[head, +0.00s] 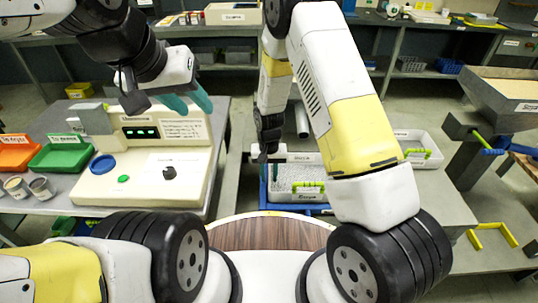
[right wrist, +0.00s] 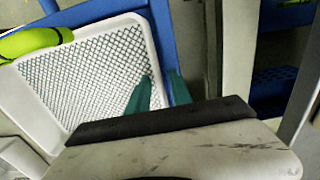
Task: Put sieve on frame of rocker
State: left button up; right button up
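A white sieve (head: 298,180) with a mesh floor and a green handle lies on the table in front of me, over a blue frame (head: 322,209). My right gripper (head: 268,160) points down at its left end. In the right wrist view the sieve's mesh (right wrist: 95,65) and green handle (right wrist: 30,42) show, beside a blue bar (right wrist: 168,45). My right gripper (right wrist: 158,92) has its teal fingers on either side of the white rim, close together. My left gripper (head: 187,103) is open and empty above the machine at the left. I cannot tell whether the blue frame is the rocker's.
A cream machine (head: 105,185) with a green display stands at the left. Orange (head: 17,157) and green (head: 58,158) trays lie beside it. Another white tray (head: 418,160) with a green handle lies behind my right arm. A gravel hopper (head: 510,90) stands at the far right.

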notch_tip(320, 180, up, 21)
jog(key=s+d+t+y, duration=0.1)
jog(key=d, duration=0.2)
jog(key=s+d+r+t, duration=0.2)
jog(key=s+d+r, duration=0.3)
jog(key=s+r, duration=0.4)
jog(key=s+d+r+t+y, duration=0.1)
jog(key=s+d+r+t, duration=0.2)
jog(key=s+d+r, duration=0.3)
jog(key=s+r, duration=0.3)
jog(key=r, duration=0.1)
jog(key=shift+s+r+n, duration=0.25)
jog(key=shift+s+n, duration=0.05)
jog(key=shift+s, duration=0.05)
jog(key=shift+d, duration=0.1)
